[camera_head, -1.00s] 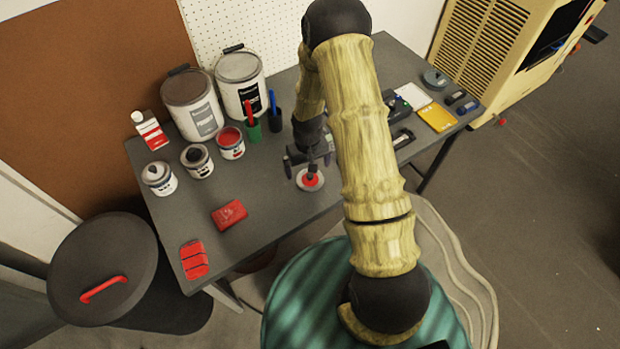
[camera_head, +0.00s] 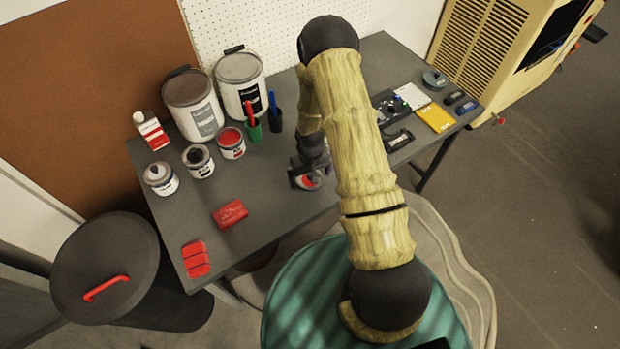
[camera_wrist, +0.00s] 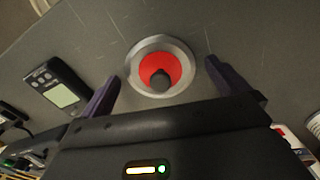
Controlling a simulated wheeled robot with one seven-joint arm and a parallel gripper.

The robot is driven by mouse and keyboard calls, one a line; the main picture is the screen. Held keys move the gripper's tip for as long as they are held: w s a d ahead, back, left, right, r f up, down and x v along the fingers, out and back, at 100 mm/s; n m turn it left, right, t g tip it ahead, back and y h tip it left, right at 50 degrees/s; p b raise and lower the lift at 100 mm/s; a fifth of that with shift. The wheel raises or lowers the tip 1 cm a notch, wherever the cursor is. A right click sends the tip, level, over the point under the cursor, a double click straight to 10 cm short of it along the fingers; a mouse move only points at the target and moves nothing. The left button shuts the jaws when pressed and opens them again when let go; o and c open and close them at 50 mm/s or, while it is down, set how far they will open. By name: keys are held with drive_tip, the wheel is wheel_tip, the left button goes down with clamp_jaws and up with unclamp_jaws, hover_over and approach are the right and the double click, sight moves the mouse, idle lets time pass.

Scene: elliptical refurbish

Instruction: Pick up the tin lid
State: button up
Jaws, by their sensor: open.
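The tin lid (camera_wrist: 146,66) is a round metal disc with a silver rim, a red centre and a dark knob. It lies on the grey table. In the head view the lid (camera_head: 310,181) is partly hidden by my gripper (camera_head: 303,172), which is low over it. In the wrist view my gripper (camera_wrist: 160,76) is open, with one dark finger at each side of the lid. The fingers appear apart from the rim; how far they are above the table is hard to tell.
Small paint tins (camera_head: 199,161) and big cans (camera_head: 190,105) stand at the back left. A red block (camera_head: 230,214) lies left of the lid. A meter with a screen (camera_wrist: 58,85) lies near the left finger. The table's front edge is close.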

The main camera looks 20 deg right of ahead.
drive_tip(key=c, duration=1)
drive_tip(key=shift+o, duration=0.2)
wheel_tip(320, 180, up, 10)
drive_tip(key=shift+b, duration=0.55)
drive_tip(key=shift+m, duration=0.7)
wheel_tip(320, 180, down, 6)
drive_tip(key=shift+a+f, duration=0.1)
drive_tip(key=shift+f, duration=0.05)
drive_tip(key=shift+w, duration=0.1)
